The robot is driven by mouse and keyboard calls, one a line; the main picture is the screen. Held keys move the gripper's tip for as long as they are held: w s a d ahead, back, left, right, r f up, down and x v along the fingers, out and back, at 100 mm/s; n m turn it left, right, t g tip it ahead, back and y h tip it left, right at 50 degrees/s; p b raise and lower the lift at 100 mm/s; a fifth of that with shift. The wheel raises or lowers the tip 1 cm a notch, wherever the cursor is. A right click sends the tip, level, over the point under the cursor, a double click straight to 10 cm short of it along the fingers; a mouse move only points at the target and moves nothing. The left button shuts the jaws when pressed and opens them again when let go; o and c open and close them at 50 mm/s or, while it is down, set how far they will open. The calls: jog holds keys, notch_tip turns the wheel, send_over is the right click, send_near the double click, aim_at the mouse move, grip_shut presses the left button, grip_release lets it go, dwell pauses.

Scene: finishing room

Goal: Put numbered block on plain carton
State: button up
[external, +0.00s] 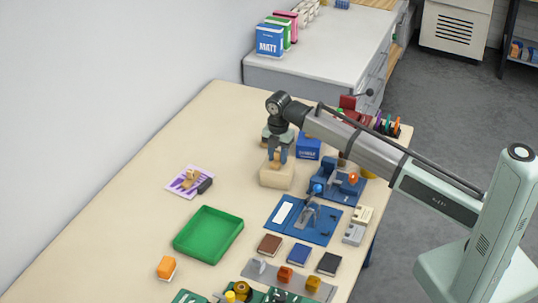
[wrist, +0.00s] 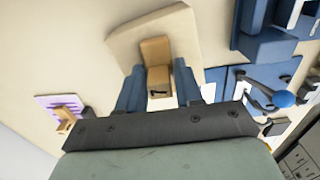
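The plain carton (external: 275,178) is a beige box standing on the table near its middle. It also shows at the top of the wrist view (wrist: 190,42). A small tan-brown block (wrist: 156,52) with a dark mark on one face is between the blue fingers of my gripper (wrist: 158,75), over the carton's top. The mark is too small to read. In the external view my gripper (external: 277,154) points down just above the carton, with the block between its fingers. Whether the fingers press on the block or stand slightly apart from it is unclear, as is whether the block touches the carton.
A blue box (external: 308,146) stands close behind the carton. A blue fixture (external: 337,182) and blue mat (external: 275,215) are to the right and front. A green tray (external: 209,234) and purple-striped card (external: 184,190) lie left. The table's left rear is clear.

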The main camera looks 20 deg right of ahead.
aim_at(278, 151)
jog(key=o, duration=0.4)
jog(key=shift+c, duration=0.2)
jog(key=shift+r, duration=0.15)
notch_tip(278, 151, up, 12)
dwell(0.3)
